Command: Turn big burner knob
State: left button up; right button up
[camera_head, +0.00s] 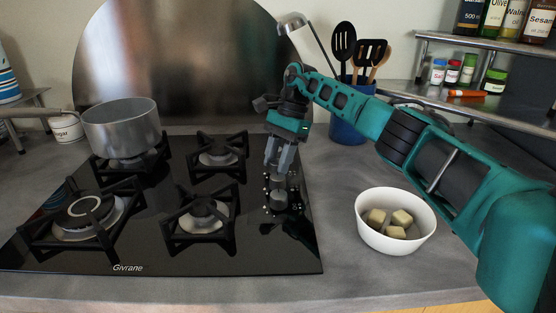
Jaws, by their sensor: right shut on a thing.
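The black glass hob (150,256) carries several burners, with its knobs in a column along the right side. The large burner (84,210) is at the front left of the hob. My right gripper (278,168) points down over the knob column, its grey fingers shut on a knob (277,182). The fingers partly hide that knob. Another knob (278,201) shows just in front of it, clear of the fingers. I cannot read the markings by the knobs. My left gripper is not in view.
A grey pot (122,127) stands on the back left burner. A white bowl (365,232) with pale cubes is right of the hob, below my right arm. A blue utensil holder (346,131) and a shelf (480,42) with bottles stand behind. The counter front is clear.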

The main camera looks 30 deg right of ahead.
dwell(0.3)
jog(key=o, duration=1)
jog(key=shift+o, duration=0.2)
jog(key=shift+r, duration=0.1)
jog(key=v, duration=0.7)
jog(key=shift+r+p, duration=0.15)
jog(key=shift+p, duration=0.15)
